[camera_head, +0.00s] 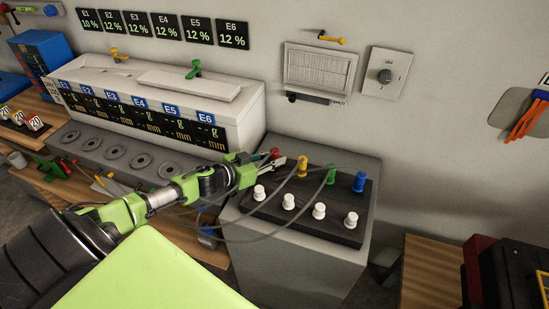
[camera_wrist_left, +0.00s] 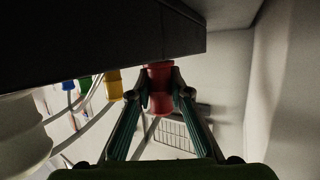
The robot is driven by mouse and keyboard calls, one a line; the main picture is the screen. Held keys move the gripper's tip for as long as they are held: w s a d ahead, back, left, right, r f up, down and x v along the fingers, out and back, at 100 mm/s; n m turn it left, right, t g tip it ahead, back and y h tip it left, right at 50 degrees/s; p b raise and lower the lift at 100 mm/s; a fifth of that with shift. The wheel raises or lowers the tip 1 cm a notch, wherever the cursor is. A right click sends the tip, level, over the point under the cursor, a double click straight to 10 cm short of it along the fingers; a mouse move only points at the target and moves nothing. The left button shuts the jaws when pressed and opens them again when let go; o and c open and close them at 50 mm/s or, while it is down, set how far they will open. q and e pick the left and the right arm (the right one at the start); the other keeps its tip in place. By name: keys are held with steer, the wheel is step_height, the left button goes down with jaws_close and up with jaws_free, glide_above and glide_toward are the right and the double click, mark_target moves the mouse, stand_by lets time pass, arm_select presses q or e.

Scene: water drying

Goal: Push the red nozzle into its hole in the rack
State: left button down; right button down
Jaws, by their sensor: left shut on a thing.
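The red nozzle (camera_head: 275,153) is at the far left corner of the black rack (camera_head: 290,228), mostly hidden behind my left gripper (camera_head: 280,164) in the head view. In the left wrist view, my left gripper (camera_wrist_left: 159,92) is shut on the red nozzle (camera_wrist_left: 159,75). There, one end of the nozzle meets the dark edge of the rack (camera_wrist_left: 100,35). Whether it sits in its hole cannot be told. My right gripper is not in view.
Yellow (camera_head: 302,166), green (camera_head: 331,174) and blue (camera_head: 359,181) nozzles stand along the rack's back row. Several white knobs (camera_head: 288,201) line its front. Grey tubes loop around my left arm. A white panel unit (camera_head: 160,95) stands to the left.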

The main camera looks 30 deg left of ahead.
arm_select(q)
steer(key=shift+f, duration=0.25)
steer(key=c, duration=1.8)
jaws_free()
steer(key=shift+s, duration=0.1)
steer(key=v, duration=1)
steer(key=shift+s+a, duration=0.1)
steer(key=shift+s, duration=0.1)
steer(key=shift+s+a+r, duration=0.2)
steer(key=shift+s+r, duration=0.1)
steer(key=shift+s, duration=0.3)
steer(key=shift+s, duration=0.1)
